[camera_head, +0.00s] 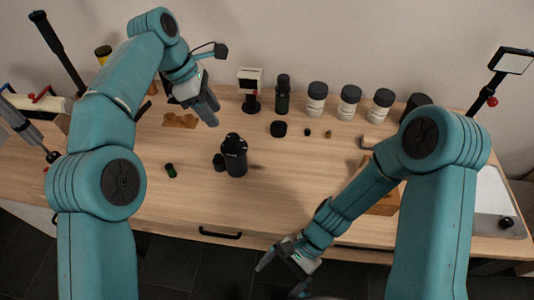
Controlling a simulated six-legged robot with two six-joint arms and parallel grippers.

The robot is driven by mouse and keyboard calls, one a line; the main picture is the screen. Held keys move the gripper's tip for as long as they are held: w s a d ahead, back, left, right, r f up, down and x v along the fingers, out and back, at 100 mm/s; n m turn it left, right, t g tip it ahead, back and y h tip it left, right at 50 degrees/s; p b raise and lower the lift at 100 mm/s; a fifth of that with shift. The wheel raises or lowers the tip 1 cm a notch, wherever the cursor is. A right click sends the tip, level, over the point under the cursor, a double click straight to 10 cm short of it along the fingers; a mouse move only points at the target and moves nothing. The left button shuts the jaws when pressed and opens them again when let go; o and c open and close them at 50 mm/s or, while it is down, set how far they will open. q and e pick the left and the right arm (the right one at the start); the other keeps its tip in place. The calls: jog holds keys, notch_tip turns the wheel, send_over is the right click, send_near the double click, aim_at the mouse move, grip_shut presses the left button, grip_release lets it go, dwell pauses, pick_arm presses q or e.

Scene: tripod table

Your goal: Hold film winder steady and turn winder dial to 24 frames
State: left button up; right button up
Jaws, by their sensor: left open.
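A black upright device (235,158), which looks like the film winder, stands near the middle of the wooden table. A short black cylinder (219,162) sits close at its left side. I cannot make out a dial or its frame marks at this size. My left gripper (203,112) is open and empty, above the back left of the table, behind and left of the device. My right gripper (280,277) is open and empty, low at the table's front edge, in front and right of the device. Neither gripper touches the device.
A brown cut-out piece (180,120) lies below my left gripper. A small dark green canister (171,170) lies front left. A dark bottle (283,94), white jars (317,98) and a black cap (278,129) stand behind. A metal tray (490,205) is at right.

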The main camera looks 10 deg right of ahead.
jog(key=w+a+r+m+y, duration=0.3)
jog(key=w+r, duration=0.1)
jog(key=m+t+y, duration=0.5)
jog(key=m+t, duration=0.1)
jog(key=t, duration=0.2)
send_near(228, 154)
jog(key=s+f, duration=0.1)
jog(key=f, duration=0.1)
jog(key=s+a+f, duration=0.1)
jog(key=s+f, duration=0.3)
jog(key=shift+a+f, duration=0.25)
jog(key=shift+a, duration=0.15)
jog(key=w+d+t, duration=0.1)
jog(key=w+d+r, duration=0.1)
jog(key=w, duration=0.1)
jog(key=w+d+r+m+t, duration=0.1)
jog(key=w, duration=0.1)
jog(key=shift+w+t+y, duration=0.1)
jog(key=shift+t+y, duration=0.2)
jog(key=shift+w+a, duration=0.15)
jog(key=shift+w, duration=0.2)
jog(key=x, duration=1)
jog(key=shift+w+a, duration=0.1)
jog(key=shift+w, duration=0.05)
jog(key=shift+w+a, duration=0.1)
jog(key=shift+a, duration=0.45)
jog(key=shift+w, duration=0.1)
